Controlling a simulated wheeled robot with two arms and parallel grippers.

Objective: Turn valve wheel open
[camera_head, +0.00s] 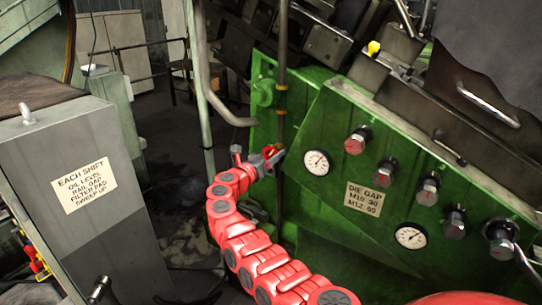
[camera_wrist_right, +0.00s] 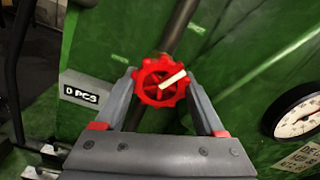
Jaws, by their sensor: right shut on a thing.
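The red valve wheel (camera_wrist_right: 152,76) sits in front of a dark pipe on the green machine panel. It has a scalloped rim, and a white bar on its face points to the upper right in the right wrist view. My right gripper (camera_wrist_right: 162,79) is shut on the valve wheel, with one grey finger on each side of the rim. In the head view my right gripper (camera_head: 272,155) reaches the left part of the green panel, and its fingers largely hide the wheel there. My left gripper is not in view.
The green machine (camera_head: 325,215) carries a pressure gauge (camera_head: 317,162), a lower gauge (camera_head: 410,236) and several knobs right of the wheel. A grey cabinet (camera_head: 75,225) stands left, with dark floor between.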

